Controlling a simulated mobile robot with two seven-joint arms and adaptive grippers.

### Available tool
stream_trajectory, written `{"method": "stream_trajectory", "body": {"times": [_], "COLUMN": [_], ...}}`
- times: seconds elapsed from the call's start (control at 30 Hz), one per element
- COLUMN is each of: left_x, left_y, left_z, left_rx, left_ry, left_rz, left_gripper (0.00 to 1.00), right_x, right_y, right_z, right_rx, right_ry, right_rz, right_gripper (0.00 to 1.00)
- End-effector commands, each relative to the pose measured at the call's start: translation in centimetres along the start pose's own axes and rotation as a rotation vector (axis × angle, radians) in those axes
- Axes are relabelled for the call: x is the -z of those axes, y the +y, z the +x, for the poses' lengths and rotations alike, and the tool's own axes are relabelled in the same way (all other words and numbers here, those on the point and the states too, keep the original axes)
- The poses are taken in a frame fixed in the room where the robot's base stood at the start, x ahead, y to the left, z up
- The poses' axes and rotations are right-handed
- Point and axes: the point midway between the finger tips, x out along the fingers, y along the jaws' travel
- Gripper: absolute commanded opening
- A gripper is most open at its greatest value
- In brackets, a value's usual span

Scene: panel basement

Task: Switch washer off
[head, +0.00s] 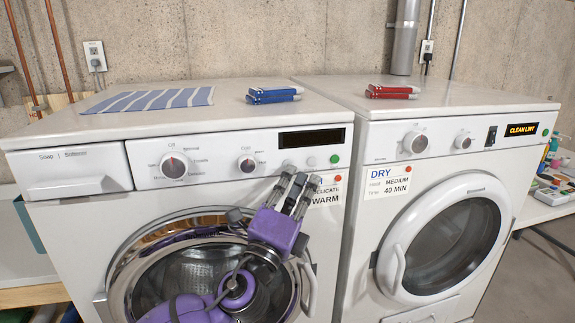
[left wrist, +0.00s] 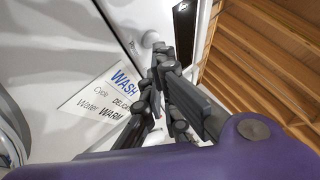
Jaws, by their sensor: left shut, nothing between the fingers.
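The white washer (head: 230,200) stands at the left in the head view. Its panel has two dials (head: 173,166), a dark display (head: 312,139), pale buttons (head: 311,162) and a green button (head: 334,159). My left gripper (head: 300,180) is shut and empty, with its fingertips just below the panel buttons, partly covering the wash label. In the left wrist view the fingertips (left wrist: 160,55) lie close to a round pale button (left wrist: 150,39); I cannot tell whether they touch. The washer's dark display (left wrist: 184,25) shows beside it. My right gripper is not in view.
The dryer (head: 375,210) stands close at the right, with a lit "CLEAN LINT" display (head: 522,129). A striped cloth (head: 150,100), blue items (head: 274,93) and red items (head: 392,91) lie on the machine tops. A cluttered table (head: 545,200) is at far right.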

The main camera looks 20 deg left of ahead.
Motion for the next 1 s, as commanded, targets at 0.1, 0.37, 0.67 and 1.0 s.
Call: {"method": "stream_trajectory", "body": {"times": [0.1,0.37,0.67,1.0], "left_x": [0.2,0.3,1.4,3.0], "left_y": [-0.4,-0.4,-1.7,-3.2], "left_z": [-0.3,-0.4,-1.9,-4.2], "left_rx": [0.001,0.001,0.002,0.002], "left_ry": [-0.001,0.000,-0.001,-0.001], "left_rz": [-0.002,-0.001,-0.003,-0.003], "left_gripper": [0.00,0.00,0.00,0.00], "right_x": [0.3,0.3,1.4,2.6], "right_y": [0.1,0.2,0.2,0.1], "right_z": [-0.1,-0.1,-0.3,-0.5], "right_rx": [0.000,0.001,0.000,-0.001], "right_ry": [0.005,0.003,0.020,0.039], "right_rz": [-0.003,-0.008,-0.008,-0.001], "right_gripper": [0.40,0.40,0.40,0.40]}}
